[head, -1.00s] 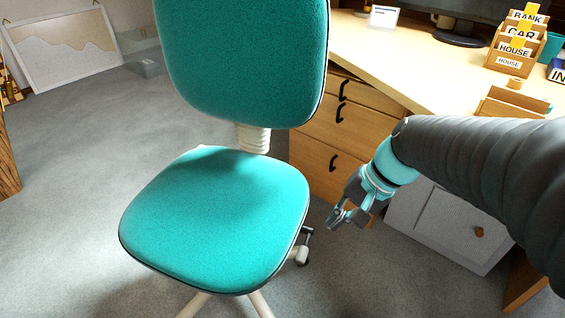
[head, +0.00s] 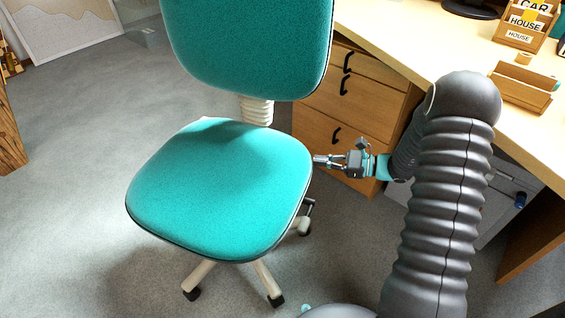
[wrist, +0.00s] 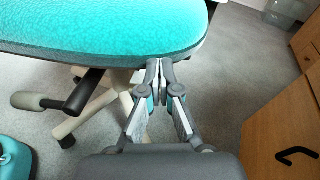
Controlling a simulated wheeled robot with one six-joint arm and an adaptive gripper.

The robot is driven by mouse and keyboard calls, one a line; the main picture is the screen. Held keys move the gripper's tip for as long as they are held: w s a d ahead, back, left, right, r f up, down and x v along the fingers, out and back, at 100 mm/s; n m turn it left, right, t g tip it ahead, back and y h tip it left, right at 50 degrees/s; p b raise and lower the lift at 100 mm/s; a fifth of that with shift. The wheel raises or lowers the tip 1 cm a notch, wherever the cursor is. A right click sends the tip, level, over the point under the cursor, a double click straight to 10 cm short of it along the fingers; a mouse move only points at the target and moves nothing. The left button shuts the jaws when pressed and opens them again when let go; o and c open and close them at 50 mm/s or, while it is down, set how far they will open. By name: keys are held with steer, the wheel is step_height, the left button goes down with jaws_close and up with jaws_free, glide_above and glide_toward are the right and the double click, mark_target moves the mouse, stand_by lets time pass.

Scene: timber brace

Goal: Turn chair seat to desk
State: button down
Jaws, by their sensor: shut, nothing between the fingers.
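A teal office chair stands in front of the desk. In the head view its seat (head: 222,188) is left of centre, with the backrest (head: 248,45) at the far side. My gripper (head: 318,161) is at the seat's right edge, fingers pointing left at it. In the wrist view the seat (wrist: 110,30) spans the top left, and the shut, empty fingertips of my gripper (wrist: 160,65) are at or just below its edge. I cannot tell whether they touch it. The wooden desk (head: 400,40) is at the right.
Desk drawers (head: 345,100) with black handles stand just behind my gripper. Chair levers (wrist: 80,95) stick out under the seat in the wrist view. Castors (head: 275,300) stand on the grey carpet. Open floor (head: 70,190) lies to the left.

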step_height(320, 180, down, 7)
steer(key=d+m+t+y, duration=0.1)
steer(key=m+t, duration=0.1)
steer(key=m, duration=0.1)
steer(key=w+x, duration=0.1)
steer(key=x, duration=1.3)
steer(key=shift+w+f+b, duration=0.15)
steer(key=shift+b, duration=0.25)
